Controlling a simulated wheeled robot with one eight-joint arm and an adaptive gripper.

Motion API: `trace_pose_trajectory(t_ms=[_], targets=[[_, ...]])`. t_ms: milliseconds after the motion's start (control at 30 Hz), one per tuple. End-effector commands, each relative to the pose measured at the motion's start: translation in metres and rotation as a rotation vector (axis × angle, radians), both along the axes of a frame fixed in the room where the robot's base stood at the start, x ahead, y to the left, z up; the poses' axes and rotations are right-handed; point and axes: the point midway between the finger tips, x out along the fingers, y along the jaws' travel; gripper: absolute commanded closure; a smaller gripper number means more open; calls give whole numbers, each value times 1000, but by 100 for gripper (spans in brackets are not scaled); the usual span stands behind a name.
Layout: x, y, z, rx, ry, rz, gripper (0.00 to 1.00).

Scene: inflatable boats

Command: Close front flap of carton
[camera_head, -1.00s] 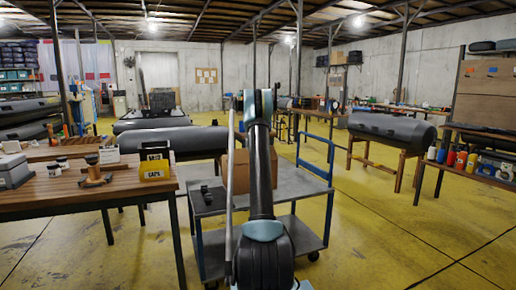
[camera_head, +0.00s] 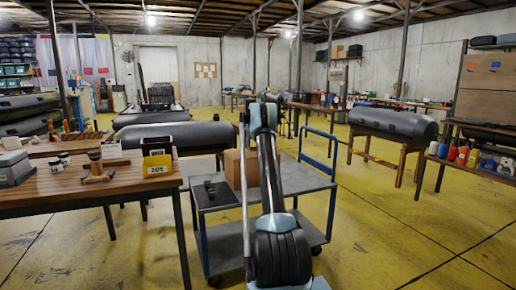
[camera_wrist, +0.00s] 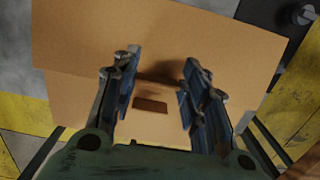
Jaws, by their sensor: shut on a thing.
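The brown cardboard carton (camera_head: 232,166) stands on the grey cart, partly hidden behind my arm in the head view. In the wrist view a broad cardboard flap (camera_wrist: 190,35) spans the upper part of the picture. Below it is the carton's front wall (camera_wrist: 75,100), with a dark rectangular slot. My gripper (camera_wrist: 162,60) is over the cardboard, its two blue-grey fingers apart with cardboard between them, shut on the flap. Its exact contact with the flap is hard to see. The head view hides the gripper behind the arm.
The cart (camera_head: 300,178) has a blue handle (camera_head: 332,155) at right and small dark items (camera_head: 216,189) at left. A wooden workbench (camera_head: 90,190) with tools and a yellow box (camera_head: 157,164) stands left. Yellow floor is clear at right.

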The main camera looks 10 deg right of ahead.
Motion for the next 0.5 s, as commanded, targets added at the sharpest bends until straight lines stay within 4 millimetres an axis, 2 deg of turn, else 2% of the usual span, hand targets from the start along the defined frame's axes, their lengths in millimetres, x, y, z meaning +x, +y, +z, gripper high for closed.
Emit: trace_pose_trajectory(t_ms=[200, 500], targets=[[3, 11, -4, -3, 26, 9, 100], [3, 14, -4, -4, 33, 11, 100]])
